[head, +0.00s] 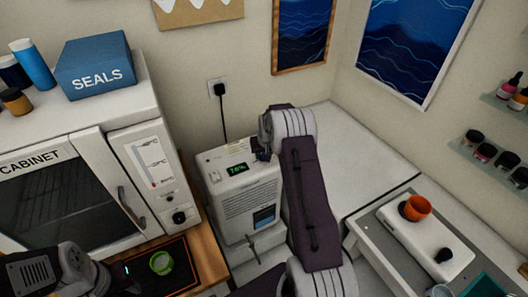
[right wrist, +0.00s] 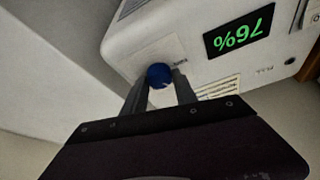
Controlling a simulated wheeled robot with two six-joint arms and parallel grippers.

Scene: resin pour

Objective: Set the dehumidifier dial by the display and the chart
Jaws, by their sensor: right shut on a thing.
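The white dehumidifier (head: 248,205) stands beyond the wooden bench, below the wall socket. Its display (head: 237,169) glows green and reads 76%; the display shows upside down in the right wrist view (right wrist: 238,33). My right gripper (head: 262,154) is at the right end of the machine's top. In the right wrist view its two fingers are shut on the round blue dial (right wrist: 159,75), one on each side. The dial's markings are too small to read.
The white cabinet (head: 60,190) stands left of the dehumidifier, with a blue SEALS box (head: 95,72) on top. A green-rimmed cup (head: 161,263) stands on a dark mat near my left gripper.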

